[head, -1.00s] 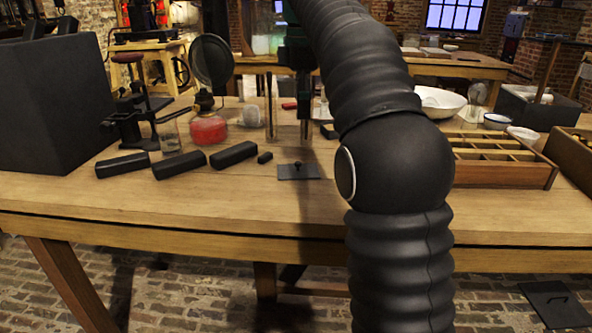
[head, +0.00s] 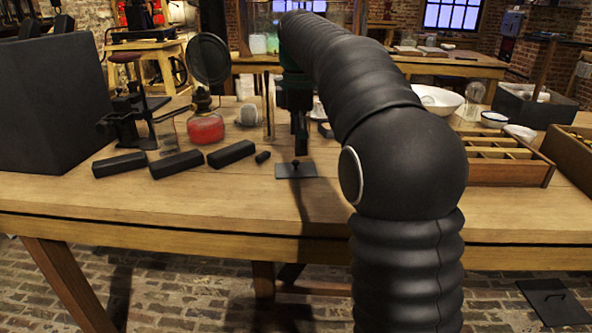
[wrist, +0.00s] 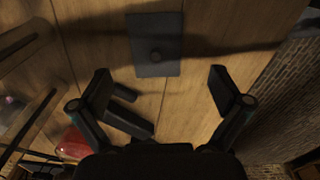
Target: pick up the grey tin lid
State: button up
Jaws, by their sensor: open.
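Several black blocks (head: 177,165) lie left of the lid. A large dark box (head: 50,105) stands far left, a compartment tray (head: 500,172) right. Table in front is bare.

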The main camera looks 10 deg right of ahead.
aim_at(296, 161)
jog(key=shift+w+a+f+b, duration=0.15)
jog(key=shift+f+b, duration=0.1)
jog(key=shift+f, duration=1.05)
jog(key=shift+w+a+f+b, duration=0.1)
jog(key=shift+w+f+b, duration=0.1)
jog(key=shift+f, duration=1.1)
grip_shut()
